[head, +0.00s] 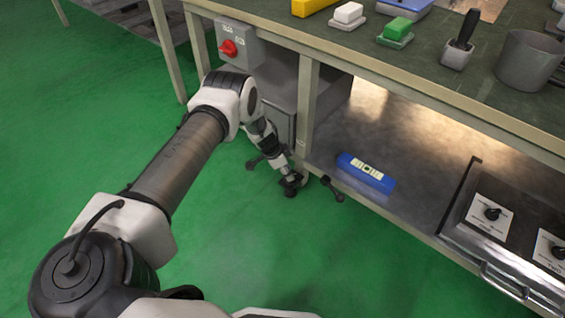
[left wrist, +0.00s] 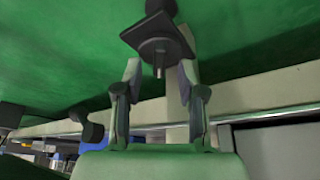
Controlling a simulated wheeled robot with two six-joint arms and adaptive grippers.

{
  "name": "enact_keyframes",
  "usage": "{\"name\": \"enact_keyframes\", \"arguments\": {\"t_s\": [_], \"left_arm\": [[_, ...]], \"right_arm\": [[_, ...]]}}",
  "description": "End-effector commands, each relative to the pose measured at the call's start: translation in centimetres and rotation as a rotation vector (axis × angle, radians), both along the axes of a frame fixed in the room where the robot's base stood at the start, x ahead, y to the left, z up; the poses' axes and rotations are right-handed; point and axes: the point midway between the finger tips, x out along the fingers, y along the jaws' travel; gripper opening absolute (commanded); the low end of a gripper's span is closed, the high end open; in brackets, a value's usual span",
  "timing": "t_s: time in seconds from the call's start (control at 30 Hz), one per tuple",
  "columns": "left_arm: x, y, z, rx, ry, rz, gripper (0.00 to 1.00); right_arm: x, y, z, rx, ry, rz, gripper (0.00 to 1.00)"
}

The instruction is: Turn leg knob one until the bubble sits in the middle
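A blue spirit level (head: 350,162) lies on the lower shelf; its pale vial strip faces up, but the bubble is too small to place. My left gripper (head: 291,184) is low by the table leg, beside the shelf's front edge. In the left wrist view my left gripper (left wrist: 160,73) is open, its fingers apart on either side of a thin stud under a dark square-plated foot or knob (left wrist: 157,42). I see no finger contact with it. Which knob is number one cannot be read. My right gripper is out of view.
A dark handle-like part (head: 333,188) sticks out to the right of the gripper, by the shelf edge. A grey box with a red switch (head: 230,47) hangs on the table's left end. A panel with knobs (head: 490,214) stands at right. Green floor is clear in front.

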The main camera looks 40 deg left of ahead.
Motion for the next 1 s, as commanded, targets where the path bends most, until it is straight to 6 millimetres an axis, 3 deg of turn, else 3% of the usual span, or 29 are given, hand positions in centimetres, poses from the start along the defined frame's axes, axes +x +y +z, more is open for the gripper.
{"name": "enact_keyframes", "arguments": {"t_s": [0.2, 0.4, 1.0], "left_arm": [[-1.5, 1.4, 5.3, -0.003, -0.003, 0.003, 0.4], [-2.7, 2.3, 8.8, -0.002, -0.003, 0.001, 0.4], [-3.0, 2.5, 9.6, 0.0, -0.001, -0.001, 0.4]], "right_arm": [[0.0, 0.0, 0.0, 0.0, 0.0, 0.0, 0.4], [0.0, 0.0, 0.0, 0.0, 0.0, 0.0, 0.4], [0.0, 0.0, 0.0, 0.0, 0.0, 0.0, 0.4]]}}
